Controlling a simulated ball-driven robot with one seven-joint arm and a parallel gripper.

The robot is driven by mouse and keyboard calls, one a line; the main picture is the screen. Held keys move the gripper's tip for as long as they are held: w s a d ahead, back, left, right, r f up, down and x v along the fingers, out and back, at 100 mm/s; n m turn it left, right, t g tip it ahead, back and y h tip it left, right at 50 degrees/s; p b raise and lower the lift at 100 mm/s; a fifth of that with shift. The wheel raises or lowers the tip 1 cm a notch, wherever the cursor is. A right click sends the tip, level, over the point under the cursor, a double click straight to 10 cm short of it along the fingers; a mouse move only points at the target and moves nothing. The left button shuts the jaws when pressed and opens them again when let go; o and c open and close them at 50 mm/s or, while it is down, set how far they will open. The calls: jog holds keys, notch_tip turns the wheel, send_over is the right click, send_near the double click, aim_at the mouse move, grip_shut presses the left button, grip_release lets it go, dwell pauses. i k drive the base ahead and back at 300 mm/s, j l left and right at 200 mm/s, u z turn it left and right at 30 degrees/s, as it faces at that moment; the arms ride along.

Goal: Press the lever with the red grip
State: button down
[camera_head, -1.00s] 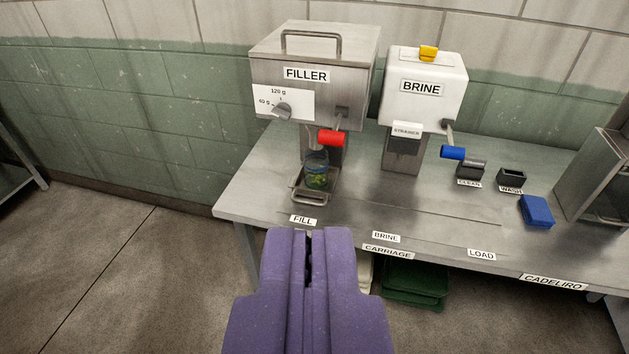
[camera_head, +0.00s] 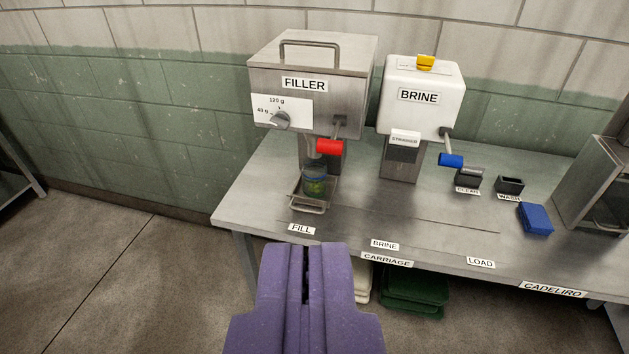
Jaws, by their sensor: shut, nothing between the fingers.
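The lever with the red grip (camera_head: 330,147) sticks out from the front right of the steel filler machine (camera_head: 322,100). Its grip lies roughly level, above a glass jar (camera_head: 314,181) with green contents. The jar stands on a small steel carriage tray (camera_head: 309,206) under the filler's spout. My purple gripper (camera_head: 305,248) is shut and empty. It is in front of the bench's front edge in the picture, below the red grip and apart from it.
The white brine machine (camera_head: 421,105) with a blue-grip lever (camera_head: 451,160) stands right of the filler. Small dark bins (camera_head: 510,185) and a blue block (camera_head: 535,218) lie farther right on the steel bench (camera_head: 400,212). Green crates (camera_head: 412,290) sit below. The floor at left is clear.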

aim_at(332, 147)
jog(key=i+l, duration=0.1)
jog(key=i, duration=0.3)
jog(key=i+l, duration=0.15)
jog(key=i, duration=0.25)
jog(key=i+l+u, duration=0.1)
jog(key=i, duration=0.3)
